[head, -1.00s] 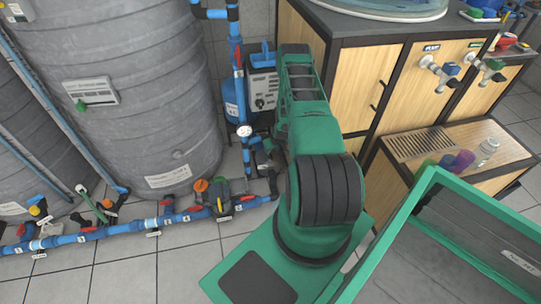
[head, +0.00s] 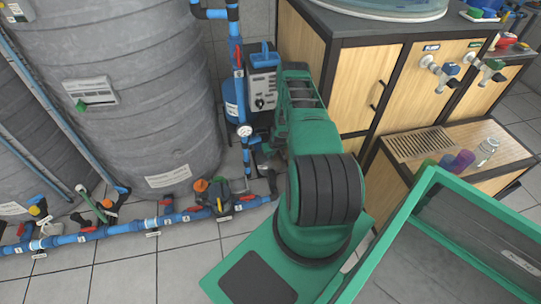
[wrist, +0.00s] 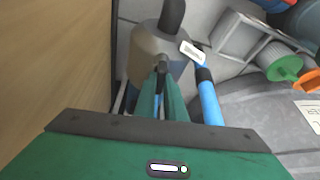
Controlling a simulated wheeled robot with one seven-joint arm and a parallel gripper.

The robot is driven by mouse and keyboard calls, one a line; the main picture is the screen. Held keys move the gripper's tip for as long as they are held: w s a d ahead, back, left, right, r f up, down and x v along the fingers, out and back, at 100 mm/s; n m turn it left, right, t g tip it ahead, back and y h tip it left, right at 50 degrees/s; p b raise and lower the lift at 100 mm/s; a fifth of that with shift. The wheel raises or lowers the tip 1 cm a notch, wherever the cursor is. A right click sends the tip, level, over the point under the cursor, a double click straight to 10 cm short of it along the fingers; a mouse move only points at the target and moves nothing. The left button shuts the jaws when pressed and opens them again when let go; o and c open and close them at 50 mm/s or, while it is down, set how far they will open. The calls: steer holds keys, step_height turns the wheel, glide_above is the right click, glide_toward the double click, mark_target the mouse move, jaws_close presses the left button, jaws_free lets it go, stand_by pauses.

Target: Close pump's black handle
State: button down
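In the wrist view, the pump looks like a grey rounded body (wrist: 150,50) beyond my gripper. A black rounded bar (wrist: 172,15), perhaps the handle, rises at its far end. My gripper's (wrist: 162,72) two green fingers point at the grey body, their tips close together around a small dark part. I cannot tell whether they touch it or stand above it. In the head view my green arm covers the gripper and most of the pump area, so the handle cannot be made out there.
A blue pipe (wrist: 210,100) runs close beside the fingers. A wooden cabinet (head: 340,90) stands to the right of my arm and a large grey tank (head: 130,90) to the left. A grey control box (head: 263,88) and a pressure gauge (head: 244,131) sit close behind.

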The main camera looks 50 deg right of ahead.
steer(key=shift+m+h, duration=0.3)
steer(key=shift+m, duration=0.6)
steer(key=c, duration=1.8)
jaws_free()
steer(key=v, duration=1)
steer(key=shift+a+r, duration=0.15)
steer(key=shift+r, duration=0.2)
